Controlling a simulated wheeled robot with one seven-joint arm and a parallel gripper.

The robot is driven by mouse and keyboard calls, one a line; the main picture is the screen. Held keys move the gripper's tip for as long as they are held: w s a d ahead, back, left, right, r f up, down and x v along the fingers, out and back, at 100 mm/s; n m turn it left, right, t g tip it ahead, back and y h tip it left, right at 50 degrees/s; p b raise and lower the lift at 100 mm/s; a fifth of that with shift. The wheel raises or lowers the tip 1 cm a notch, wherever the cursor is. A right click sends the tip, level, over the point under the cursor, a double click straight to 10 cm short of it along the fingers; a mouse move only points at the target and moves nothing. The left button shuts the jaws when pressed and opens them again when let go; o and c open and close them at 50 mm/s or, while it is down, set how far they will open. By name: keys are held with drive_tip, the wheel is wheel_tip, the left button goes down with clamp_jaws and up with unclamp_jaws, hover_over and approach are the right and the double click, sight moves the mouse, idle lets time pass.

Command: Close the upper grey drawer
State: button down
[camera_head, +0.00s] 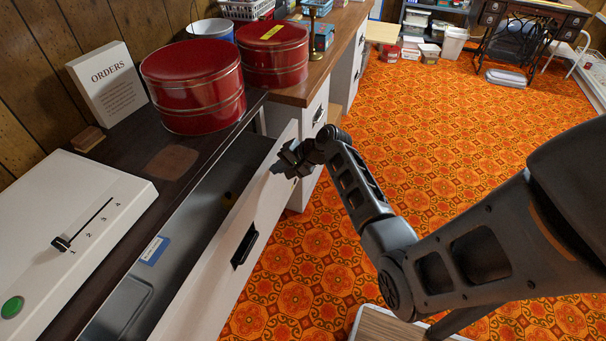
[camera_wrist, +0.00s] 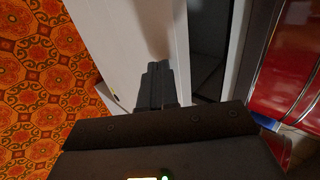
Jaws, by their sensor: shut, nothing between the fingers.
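The upper grey drawer (camera_head: 224,262) stands open in the head view, pulled out from under the dark counter top. Its pale front has a black handle (camera_head: 244,246), and its dark inside shows a blue-and-white label and a grey tray. My gripper (camera_head: 281,169) is at the far end of the drawer front, at its outer face near the top edge. In the wrist view my gripper (camera_wrist: 158,72) is shut and empty, with its fingertips against or very close to the pale drawer front (camera_wrist: 128,45). I cannot tell whether they touch.
A white control box (camera_head: 70,230) is at left. A wooden-topped desk (camera_head: 335,40) with white drawers stands beyond. Patterned orange floor (camera_head: 450,130) is open at right.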

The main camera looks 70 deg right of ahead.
drive_tip(key=w+b, duration=0.3)
drive_tip(key=w, duration=1.2)
drive_tip(key=shift+w+a+b, duration=0.2)
drive_tip(key=shift+a+b, duration=0.1)
drive_tip(key=shift+b, duration=0.05)
drive_tip(key=shift+w+r, duration=0.1)
drive_tip(key=shift+r, duration=0.1)
